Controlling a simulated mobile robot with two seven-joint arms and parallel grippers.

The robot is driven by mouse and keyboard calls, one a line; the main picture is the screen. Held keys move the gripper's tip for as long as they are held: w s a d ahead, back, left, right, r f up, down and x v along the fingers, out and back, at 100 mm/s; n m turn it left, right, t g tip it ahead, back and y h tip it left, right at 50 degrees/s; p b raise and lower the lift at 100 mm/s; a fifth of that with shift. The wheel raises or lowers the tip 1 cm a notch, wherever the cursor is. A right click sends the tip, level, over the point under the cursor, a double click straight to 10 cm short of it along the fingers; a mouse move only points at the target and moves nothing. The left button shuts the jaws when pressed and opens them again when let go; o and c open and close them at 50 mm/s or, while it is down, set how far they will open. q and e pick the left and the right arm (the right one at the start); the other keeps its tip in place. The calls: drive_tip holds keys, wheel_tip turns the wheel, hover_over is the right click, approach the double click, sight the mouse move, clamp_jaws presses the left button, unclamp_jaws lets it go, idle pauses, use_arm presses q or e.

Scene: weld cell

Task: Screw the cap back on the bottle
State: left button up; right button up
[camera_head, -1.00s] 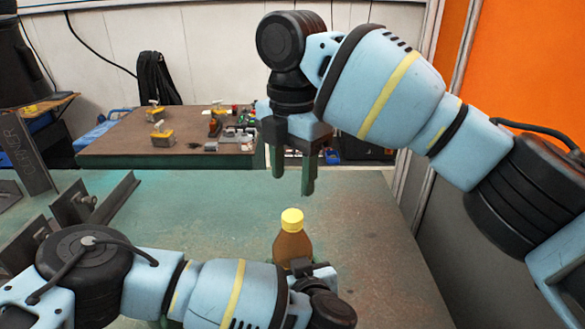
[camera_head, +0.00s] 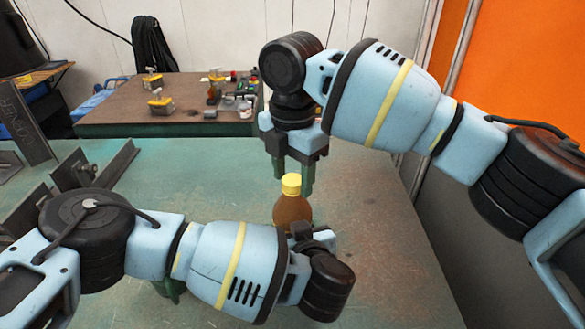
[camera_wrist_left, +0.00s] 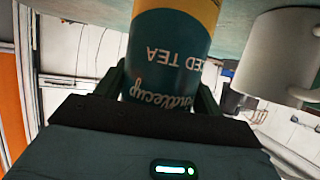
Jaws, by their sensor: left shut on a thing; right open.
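The brown bottle (camera_head: 292,210) stands upright in the head view with the yellow cap (camera_head: 291,184) on its top. I cannot tell how tight the cap is. My left gripper (camera_wrist_left: 160,82) is shut around the bottle, whose blue-green label (camera_wrist_left: 165,55) reads upside down in the left wrist view. In the head view my left wrist hides the bottle's lower part and the left fingers. My right gripper (camera_head: 293,178) points down with its fingers open. Its fingertips show close around or just behind the cap; the exact depth is unclear.
A white mug (camera_wrist_left: 275,60) is beside the bottle in the left wrist view. The green bench top (camera_head: 390,245) is clear to the right. Metal angle pieces (camera_head: 105,170) stand at the left. A brown table (camera_head: 120,122) with clamps and small items is behind.

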drive_tip(key=c, duration=1)
drive_tip(key=m, duration=0.9)
drive_tip(key=shift+m, duration=0.4)
drive_tip(key=m, duration=1.1)
drive_tip(key=o, duration=1.1)
drive_tip(key=shift+c, duration=0.2)
